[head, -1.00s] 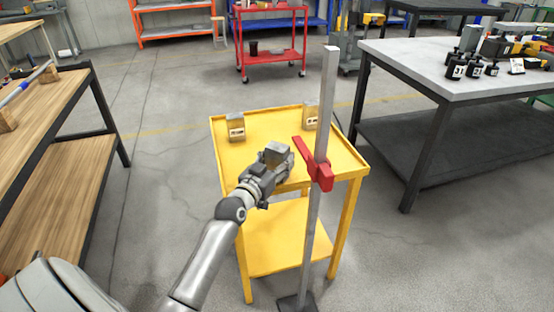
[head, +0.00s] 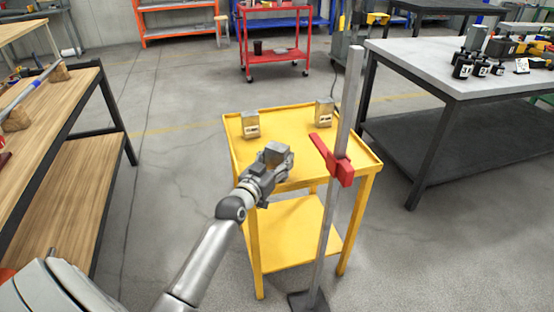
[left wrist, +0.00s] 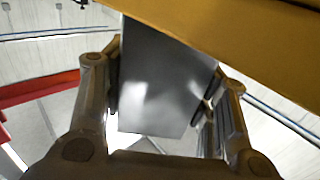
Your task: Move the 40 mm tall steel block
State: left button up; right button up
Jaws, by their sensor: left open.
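My left gripper (head: 272,163) is over the near left part of the yellow cart (head: 285,187), its fingers open around a plain grey steel block (head: 278,151). In the left wrist view the block (left wrist: 165,80) lies between the two fingers (left wrist: 160,110); whether they touch it is unclear. Two other labelled metal blocks stand on the cart top, one at the back left (head: 250,121) and one at the back right (head: 324,110). Their labels are too small to read, so I cannot tell which block is 40 mm tall. My right gripper is out of view.
A grey upright post (head: 342,120) with a red clamp (head: 338,168) stands at the cart's near right side. The cart's middle is clear.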

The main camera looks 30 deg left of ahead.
pick_arm(q)
jog(key=o, duration=0.5)
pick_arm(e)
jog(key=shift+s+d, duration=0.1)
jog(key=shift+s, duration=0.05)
pick_arm(q)
jog(key=s, duration=1.2)
jog(key=shift+d, duration=0.4)
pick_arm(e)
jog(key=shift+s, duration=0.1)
